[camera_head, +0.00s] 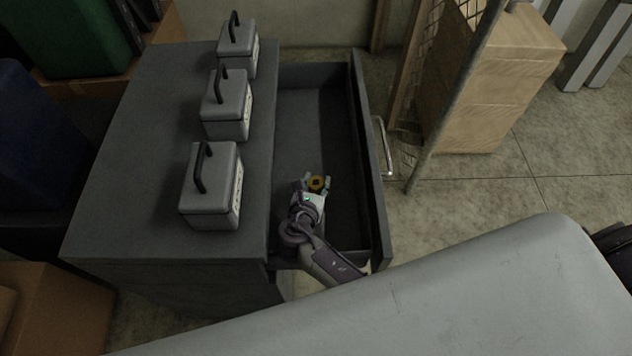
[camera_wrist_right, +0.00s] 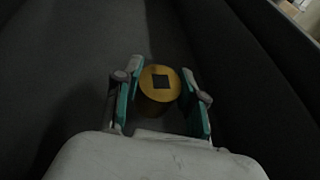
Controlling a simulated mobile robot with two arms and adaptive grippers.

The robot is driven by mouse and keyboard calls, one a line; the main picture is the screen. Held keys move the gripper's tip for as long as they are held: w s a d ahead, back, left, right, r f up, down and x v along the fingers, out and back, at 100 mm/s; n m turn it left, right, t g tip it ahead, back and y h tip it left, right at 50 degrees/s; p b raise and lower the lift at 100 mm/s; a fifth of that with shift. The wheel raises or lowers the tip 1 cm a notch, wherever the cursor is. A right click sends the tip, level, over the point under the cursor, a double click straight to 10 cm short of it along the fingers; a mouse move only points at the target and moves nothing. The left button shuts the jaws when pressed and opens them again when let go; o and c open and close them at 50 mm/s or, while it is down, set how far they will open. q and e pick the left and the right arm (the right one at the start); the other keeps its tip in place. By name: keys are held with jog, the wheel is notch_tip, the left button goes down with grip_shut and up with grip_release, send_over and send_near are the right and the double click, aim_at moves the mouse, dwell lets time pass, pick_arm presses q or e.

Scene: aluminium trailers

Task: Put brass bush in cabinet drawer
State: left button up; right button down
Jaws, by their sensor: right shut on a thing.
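The brass bush (camera_head: 316,183) is a short yellow cylinder with a dark square in its top. My right gripper (camera_head: 317,184) is over the open cabinet drawer (camera_head: 300,110), with the bush between its fingers. In the right wrist view the bush (camera_wrist_right: 160,84) sits between the two teal-lined fingers of the gripper (camera_wrist_right: 160,92), with dark drawer surfaces around it. I cannot tell whether the bush touches the drawer floor. The drawer is pulled out to the right of the dark grey cabinet (camera_head: 140,130) and looks otherwise empty. My left gripper is not in view.
Three grey boxes with black handles stand along the cabinet top: near (camera_head: 208,190), middle (camera_head: 226,112) and far (camera_head: 238,50). A large light grey surface (camera_head: 480,290) fills the front.

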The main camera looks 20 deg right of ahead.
aim_at(315, 186)
jog(key=shift+s+f+b, duration=0.15)
jog(key=shift+f+b, duration=0.15)
jog(key=shift+f, duration=0.3)
jog(key=c, duration=0.7)
grip_release()
jog(key=shift+s+d+f, duration=0.15)
jog(key=shift+f, duration=0.05)
jog(key=shift+o, duration=0.2)
jog(key=shift+r, duration=0.3)
jog(key=v, duration=0.4)
jog(key=r+p+v, duration=0.1)
jog(key=v, duration=0.2)
jog(key=shift+w, duration=0.2)
jog(key=shift+s+a+r, duration=0.1)
jog(key=shift+s+a, duration=0.05)
jog(key=shift+a, duration=0.15)
